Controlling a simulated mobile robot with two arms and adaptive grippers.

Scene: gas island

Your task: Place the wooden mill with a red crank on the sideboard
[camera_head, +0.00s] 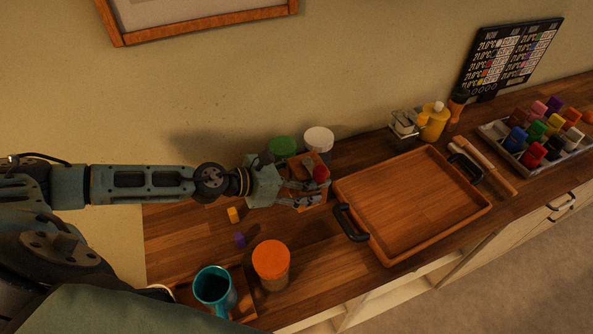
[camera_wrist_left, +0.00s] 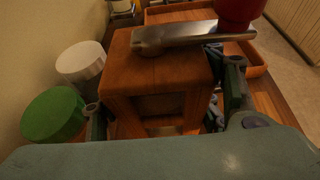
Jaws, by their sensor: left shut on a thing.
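The wooden mill (camera_head: 310,190) is a brown box with a metal crank and a red knob on top. It stands roughly upright between the fingers of my left gripper (camera_head: 298,190), which is shut on it. In the left wrist view the mill (camera_wrist_left: 155,75) fills the middle, with the crank across its top and a finger at each side. The sideboard (camera_head: 190,250) has a dark wooden top and lies beneath the mill. I cannot tell whether the mill's base touches it. My right gripper is not in view.
A green-lidded jar (camera_head: 282,147) and a white-lidded jar (camera_head: 318,139) stand close behind the mill. An empty wooden tray (camera_head: 362,222) with black handles is just right. An orange-lidded jar (camera_head: 271,262), teal mug (camera_head: 214,288), yellow block (camera_head: 234,215) and purple block (camera_head: 240,239) are in front.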

